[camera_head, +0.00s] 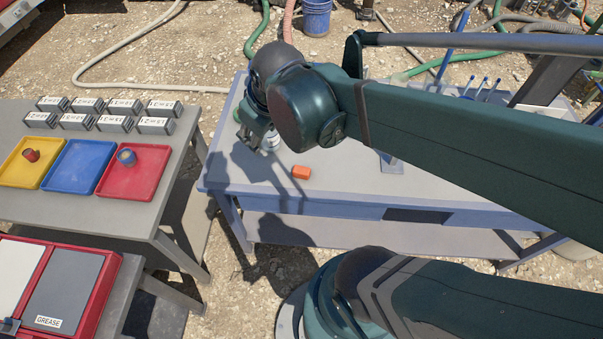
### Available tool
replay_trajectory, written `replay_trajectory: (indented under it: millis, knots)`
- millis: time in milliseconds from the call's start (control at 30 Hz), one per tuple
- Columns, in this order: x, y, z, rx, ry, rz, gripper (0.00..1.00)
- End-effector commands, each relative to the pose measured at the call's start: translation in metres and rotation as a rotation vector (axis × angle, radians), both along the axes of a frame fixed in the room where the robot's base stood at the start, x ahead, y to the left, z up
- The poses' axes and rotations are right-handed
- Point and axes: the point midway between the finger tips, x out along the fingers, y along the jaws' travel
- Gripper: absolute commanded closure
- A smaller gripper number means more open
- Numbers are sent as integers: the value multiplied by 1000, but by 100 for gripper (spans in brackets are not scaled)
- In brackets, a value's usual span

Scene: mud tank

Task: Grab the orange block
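The orange block (301,172) lies on the blue-grey workbench (350,184), near its front edge and toward its left side. My gripper (262,146) hangs from the end of my arm, to the left of the block and a little farther back. It points down and appears apart from the block. Its fingers are small, dark and partly in shadow, so I cannot tell whether they are open or shut. My arm hides much of the bench's back and right side.
A grey table (120,215) at left holds yellow (14,176), blue (64,176) and red (118,186) trays and several labelled boxes (112,108). A whitish item (271,140) stands beside my gripper. Bench surface around the block is clear.

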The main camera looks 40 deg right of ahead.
Motion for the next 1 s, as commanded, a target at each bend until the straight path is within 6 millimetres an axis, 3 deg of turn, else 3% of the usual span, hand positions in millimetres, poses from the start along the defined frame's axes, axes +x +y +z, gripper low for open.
replay_trajectory:
  millis: [400, 1000]
  knots:
    - [7, -42, -56, -53, 149, 116, 61]
    - [-3, -100, -142, -58, 350, 309, 61]
